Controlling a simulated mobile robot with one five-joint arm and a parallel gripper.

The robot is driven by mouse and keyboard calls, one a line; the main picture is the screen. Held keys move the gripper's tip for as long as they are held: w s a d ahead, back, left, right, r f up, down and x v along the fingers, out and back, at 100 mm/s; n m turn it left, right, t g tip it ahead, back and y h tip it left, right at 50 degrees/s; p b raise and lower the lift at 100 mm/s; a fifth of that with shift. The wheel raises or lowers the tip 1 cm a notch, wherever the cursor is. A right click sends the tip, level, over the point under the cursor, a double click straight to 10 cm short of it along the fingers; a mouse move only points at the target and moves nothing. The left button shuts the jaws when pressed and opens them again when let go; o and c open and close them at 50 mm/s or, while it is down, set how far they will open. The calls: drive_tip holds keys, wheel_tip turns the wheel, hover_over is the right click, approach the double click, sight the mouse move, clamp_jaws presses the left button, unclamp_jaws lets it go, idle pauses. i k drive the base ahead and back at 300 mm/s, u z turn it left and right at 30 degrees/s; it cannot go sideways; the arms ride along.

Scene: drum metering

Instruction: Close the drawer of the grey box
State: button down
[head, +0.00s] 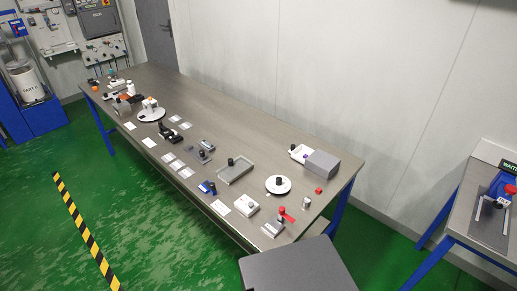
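The grey box (321,164) sits on the long metal bench near its right end, close to the wall side. Its drawer (296,150) stands open, pulled out from the box's left face. The drawer is pale, and a small purple item appears to lie in it; it is too small to make out. My gripper does not show in the head view.
The long bench (240,121) carries a shallow tray (235,173), a round white dish (278,185) with a black knob, a small red block (318,191) and a red-handled device (284,215) near the box. Bare bench top lies behind the tray, left of the drawer.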

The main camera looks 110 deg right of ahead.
sight(297, 153)
drive_tip(key=z, duration=0.05)
drive_tip(key=i, duration=0.45)
drive_tip(key=z, duration=2.75)
drive_tip(key=i, duration=1.65)
drive_tip(key=u, duration=0.1)
